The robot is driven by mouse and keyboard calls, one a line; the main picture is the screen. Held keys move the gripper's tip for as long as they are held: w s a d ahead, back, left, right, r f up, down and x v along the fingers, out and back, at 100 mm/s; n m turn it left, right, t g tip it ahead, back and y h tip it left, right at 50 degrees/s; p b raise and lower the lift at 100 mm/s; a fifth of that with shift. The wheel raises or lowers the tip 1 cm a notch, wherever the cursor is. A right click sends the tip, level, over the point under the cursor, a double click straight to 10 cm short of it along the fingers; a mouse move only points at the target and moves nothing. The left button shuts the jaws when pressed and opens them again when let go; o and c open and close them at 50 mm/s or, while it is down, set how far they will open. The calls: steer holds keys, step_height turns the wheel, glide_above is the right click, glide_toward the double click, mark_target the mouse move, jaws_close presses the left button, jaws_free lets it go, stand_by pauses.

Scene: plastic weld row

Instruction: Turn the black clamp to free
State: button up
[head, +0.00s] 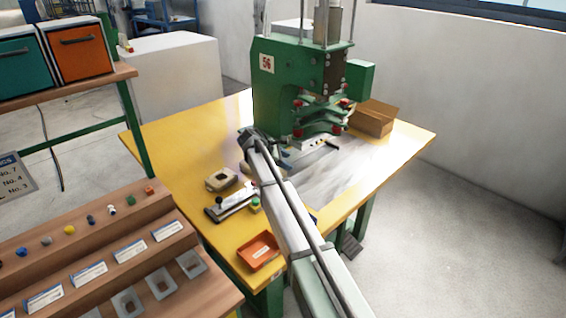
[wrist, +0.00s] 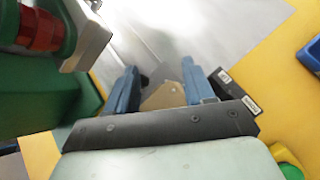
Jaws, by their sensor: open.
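My gripper (wrist: 160,74) is open in the wrist view, its two blue fingers apart over the grey metal plate (wrist: 165,25). A small dark piece (wrist: 145,79) shows just inside the left finger; it may be part of the black clamp, but most of it is hidden. A tan piece (wrist: 165,97) lies between the fingers, nearer the palm. In the head view a short black handle (head: 332,143) sits on the plate below the green press (head: 290,85); I cannot tell whether it is the clamp. My arm partly hides the gripper there.
The press's red-tipped part (wrist: 40,27) is close at the left of the wrist view. On the yellow table (head: 185,130) are an orange tray (head: 258,251), a lever fixture (head: 230,204) and a cardboard box (head: 373,119). The plate's right side is clear.

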steer(key=w+a+r+n, duration=0.1)
steer(key=a+r, duration=0.1)
steer(key=a, duration=0.3)
steer(key=w+a+r, duration=0.2)
steer(key=a, duration=0.3)
steer(key=w+d+f+n, duration=0.1)
steer(key=d+f, duration=0.2)
steer(key=w+d+f+n, duration=0.1)
steer(key=d+f, duration=0.1)
steer(key=f, duration=0.1)
steer(key=w+d+f+n+g, duration=0.1)
steer(key=w+d+f, duration=0.1)
steer(key=d+f, duration=0.1)
steer(key=shift+d+f, duration=0.25)
steer(key=shift+d, duration=0.1)
steer(key=shift+c, duration=0.4)
jaws_close()
